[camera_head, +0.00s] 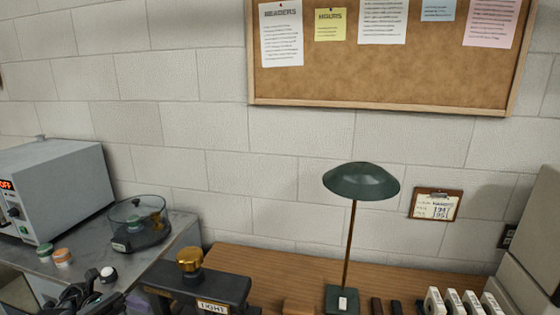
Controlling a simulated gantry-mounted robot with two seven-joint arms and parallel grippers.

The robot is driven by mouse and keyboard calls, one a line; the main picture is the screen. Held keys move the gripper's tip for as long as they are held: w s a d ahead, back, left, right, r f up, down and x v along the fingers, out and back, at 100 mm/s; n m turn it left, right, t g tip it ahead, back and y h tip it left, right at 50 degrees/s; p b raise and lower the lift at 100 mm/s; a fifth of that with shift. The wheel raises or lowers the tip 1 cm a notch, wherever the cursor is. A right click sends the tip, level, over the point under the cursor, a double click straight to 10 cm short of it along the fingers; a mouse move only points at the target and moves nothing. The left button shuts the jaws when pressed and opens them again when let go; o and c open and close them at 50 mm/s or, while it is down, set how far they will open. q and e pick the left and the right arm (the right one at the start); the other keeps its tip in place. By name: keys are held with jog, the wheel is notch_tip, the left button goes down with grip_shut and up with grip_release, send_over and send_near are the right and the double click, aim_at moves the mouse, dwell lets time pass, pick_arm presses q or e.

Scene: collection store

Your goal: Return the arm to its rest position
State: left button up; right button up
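A dark, jointed shape at the lower left edge of the picture looks like my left gripper (88,294). It is at the front of the grey bench (178,232), close to a small dark piece with a white round top (108,274). Its fingers are small and cut off by the bottom edge, so I cannot tell whether they are open or shut, or whether they touch that piece. My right arm and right gripper are not in view.
A grey instrument (62,185) and a round clear-lidded device (140,225) stand on the bench. Open space lies above.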

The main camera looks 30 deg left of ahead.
pick_arm(q)
jog(key=s+d+f+n+t+h, duration=0.3)
jog(key=d+f+n+h, duration=0.1)
jog(key=d+f, duration=0.75)
jog(key=w+d+f+n+t+y, duration=0.1)
jog(key=w+d+n+t+y, duration=0.2)
jog(key=d+n+t+y, duration=0.95)
jog(key=w+d+f+n+t+y, duration=0.1)
jog(key=w+d+n+y, duration=0.5)
jog(key=n, duration=1.3)
jog(key=s+d+f+n+g+y, duration=0.1)
jog(key=s+f+n+g+y, duration=0.15)
jog(key=s+n+g, duration=0.45)
jog(key=s+d+f+n+g+y, duration=0.2)
jog(key=s+f+n+g, duration=0.1)
jog(key=s+n+g, duration=0.45)
notch_tip(320, 180, up, 38)
jog(key=s+m+g+p, duration=0.1)
jog(key=s+p, duration=0.1)
jog(key=p, duration=3.6)
jog(key=shift+s+a+f, duration=0.15)
jog(key=shift+s+a, duration=0.05)
jog(key=shift+a, duration=0.15)
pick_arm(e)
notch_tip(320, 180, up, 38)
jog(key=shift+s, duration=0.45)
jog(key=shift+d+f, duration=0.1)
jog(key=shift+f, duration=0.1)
